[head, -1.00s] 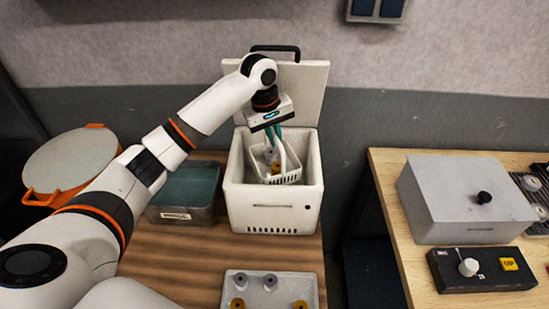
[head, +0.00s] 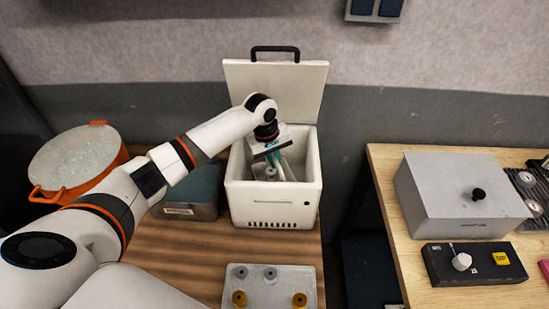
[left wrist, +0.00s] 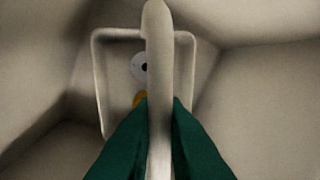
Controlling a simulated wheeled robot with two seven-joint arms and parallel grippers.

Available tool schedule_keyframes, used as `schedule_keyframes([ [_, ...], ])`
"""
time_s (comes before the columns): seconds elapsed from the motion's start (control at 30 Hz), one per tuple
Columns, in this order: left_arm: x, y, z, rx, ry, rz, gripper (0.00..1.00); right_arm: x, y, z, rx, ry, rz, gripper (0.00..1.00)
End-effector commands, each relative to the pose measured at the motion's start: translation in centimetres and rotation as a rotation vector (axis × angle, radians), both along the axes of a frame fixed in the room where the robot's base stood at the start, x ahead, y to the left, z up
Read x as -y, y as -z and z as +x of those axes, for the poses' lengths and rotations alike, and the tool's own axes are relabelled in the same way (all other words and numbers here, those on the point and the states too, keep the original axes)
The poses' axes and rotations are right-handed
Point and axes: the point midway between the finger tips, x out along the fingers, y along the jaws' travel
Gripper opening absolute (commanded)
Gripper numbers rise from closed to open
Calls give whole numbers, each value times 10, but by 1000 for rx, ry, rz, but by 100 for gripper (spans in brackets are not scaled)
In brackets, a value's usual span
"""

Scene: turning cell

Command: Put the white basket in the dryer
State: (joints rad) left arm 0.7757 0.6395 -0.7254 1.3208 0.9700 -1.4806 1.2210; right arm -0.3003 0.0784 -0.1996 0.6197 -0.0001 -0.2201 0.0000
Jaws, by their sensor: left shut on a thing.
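The white dryer (head: 272,205) stands on the wooden table with its lid (head: 300,90) raised at the back. My left gripper (head: 271,160) reaches down into the dryer's opening. In the left wrist view its green fingers (left wrist: 160,130) are shut on the handle of the white basket (left wrist: 100,80). The basket is inside the dryer's walls and holds a grey part and a yellow part. In the head view the gripper and the dryer's front wall hide most of the basket. I cannot tell whether it touches the dryer's floor. My right gripper is not in view.
An orange pot (head: 75,165) and a grey-green box (head: 192,190) stand left of the dryer. A tray (head: 265,300) with several small parts lies in front. On the right table are a grey box (head: 465,190) and a black control panel (head: 475,262).

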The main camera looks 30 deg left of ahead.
Motion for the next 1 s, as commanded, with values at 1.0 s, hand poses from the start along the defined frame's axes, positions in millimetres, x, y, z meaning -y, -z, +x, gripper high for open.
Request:
schedule_keyframes([
  [1.0,-12,-90,-13,4,0,1,33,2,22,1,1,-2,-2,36],
])
